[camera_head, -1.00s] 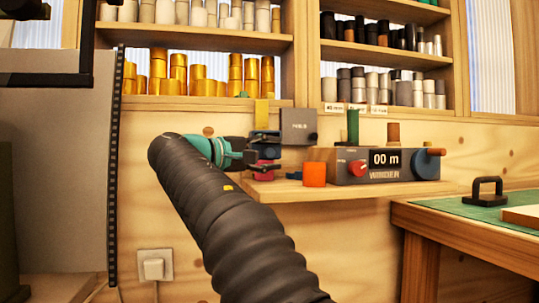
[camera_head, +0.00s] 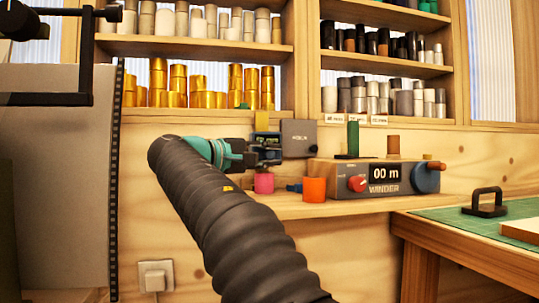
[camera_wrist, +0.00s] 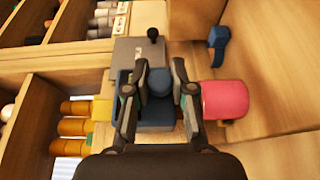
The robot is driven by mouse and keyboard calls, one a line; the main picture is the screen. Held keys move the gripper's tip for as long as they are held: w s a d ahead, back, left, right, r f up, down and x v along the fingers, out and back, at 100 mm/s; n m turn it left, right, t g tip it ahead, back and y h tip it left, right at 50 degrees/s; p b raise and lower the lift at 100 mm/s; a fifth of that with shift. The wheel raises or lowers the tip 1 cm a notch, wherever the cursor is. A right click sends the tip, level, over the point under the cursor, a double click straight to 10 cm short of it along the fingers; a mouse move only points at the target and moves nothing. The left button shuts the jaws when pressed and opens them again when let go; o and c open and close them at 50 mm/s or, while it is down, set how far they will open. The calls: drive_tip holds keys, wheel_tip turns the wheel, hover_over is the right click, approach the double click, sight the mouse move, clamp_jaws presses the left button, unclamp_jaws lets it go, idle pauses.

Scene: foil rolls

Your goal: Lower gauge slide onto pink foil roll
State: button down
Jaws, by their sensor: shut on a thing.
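The gauge slide is a dark blue block with a round knob (camera_wrist: 158,82); my gripper (camera_wrist: 160,90) is shut on the knob in the wrist view. In the head view my gripper (camera_head: 268,155) is in front of the gauge and hides most of the slide. The pink foil roll (camera_head: 264,183) stands upright on the wooden wall shelf, just below my gripper. It also shows in the wrist view (camera_wrist: 225,99), right of the fingers. A small gap seems to separate slide and roll. The grey gauge box (camera_head: 298,138) is behind, to the right.
The winder (camera_head: 375,177), reading 00 m, is further right on the shelf (camera_head: 300,207). Racks of rolls are above. A bench with a green mat (camera_head: 520,229) is at lower right.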

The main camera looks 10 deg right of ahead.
wheel_tip(320, 180, up, 3)
drive_tip(key=shift+f+p, duration=0.1)
drive_tip(key=shift+p, duration=0.85)
drive_tip(key=shift+f, duration=0.1)
drive_tip(key=c, duration=1)
unclamp_jaws()
drive_tip(key=shift+a, duration=0.1)
drive_tip(key=v, duration=1.2)
